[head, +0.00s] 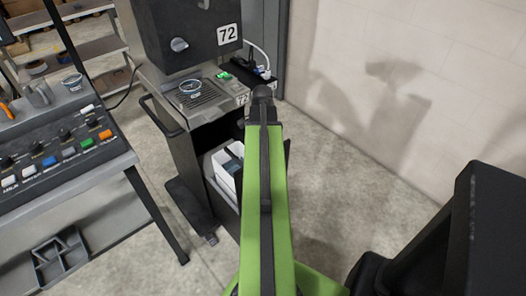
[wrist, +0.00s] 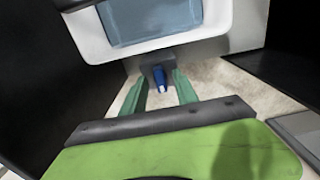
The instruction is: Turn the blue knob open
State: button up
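The blue knob (wrist: 159,80) shows in the wrist view, on a dark mount below a white container. My gripper (wrist: 159,86) has two green fingers, which are apart. The knob appears in the gap between them, with space visible on both sides. I cannot tell how deep between the fingers it sits; no contact shows. In the head view, my green arm reaches toward the cart, and its own links hide my gripper and the knob.
The white container (wrist: 215,18) with a bluish window is just above the knob; it seems to be the white box (head: 218,176) in the cart. A dispenser (head: 185,32) marked 72 stands above. A button panel (head: 60,160) is left; floor (head: 335,185) is clear right.

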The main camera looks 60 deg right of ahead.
grip_shut()
jog(key=shift+d, duration=0.1)
jog(key=shift+n, duration=0.3)
jog(key=n, duration=1.3)
jog(key=shift+n, duration=2.2)
